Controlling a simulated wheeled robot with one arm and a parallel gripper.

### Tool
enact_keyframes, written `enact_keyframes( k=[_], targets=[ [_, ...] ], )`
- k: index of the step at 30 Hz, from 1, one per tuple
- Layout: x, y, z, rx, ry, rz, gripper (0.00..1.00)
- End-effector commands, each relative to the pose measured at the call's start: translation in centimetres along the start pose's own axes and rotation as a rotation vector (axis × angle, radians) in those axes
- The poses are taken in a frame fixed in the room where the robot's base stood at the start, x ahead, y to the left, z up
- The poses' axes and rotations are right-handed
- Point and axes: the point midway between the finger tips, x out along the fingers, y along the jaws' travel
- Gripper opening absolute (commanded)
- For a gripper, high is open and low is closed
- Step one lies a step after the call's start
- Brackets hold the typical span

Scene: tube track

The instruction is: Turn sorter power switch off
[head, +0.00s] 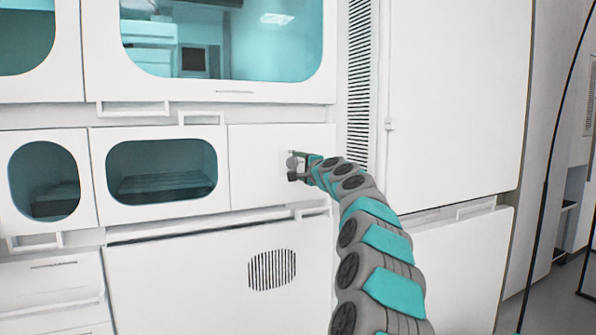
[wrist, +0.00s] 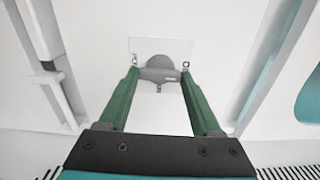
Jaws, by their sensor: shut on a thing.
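The sorter power switch is a grey rotary knob (wrist: 165,66) on a pale square plate (wrist: 148,48) with small dark marks around it. In the wrist view my gripper (wrist: 160,76) has its two green fingers on either side of the knob's bar, shut on it. In the head view my gripper (head: 299,168) is at the white panel (head: 257,165) right of a small window, and it hides part of the knob. Which mark the knob points to is too small to tell.
A small window (head: 161,171) is left of the panel, with a large window (head: 222,40) above. A white handle (head: 312,211) is just below my gripper. A black vent strip (head: 360,85) and tall white cabinet (head: 455,100) stand to the right.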

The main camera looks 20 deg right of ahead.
Motion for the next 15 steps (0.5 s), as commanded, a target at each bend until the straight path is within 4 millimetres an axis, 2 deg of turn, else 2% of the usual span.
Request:
enact_keyframes(
  k=[15],
  targets=[
    [0.07, 0.10, 0.15, -0.054, -0.003, 0.002, 0.10]
  ],
)
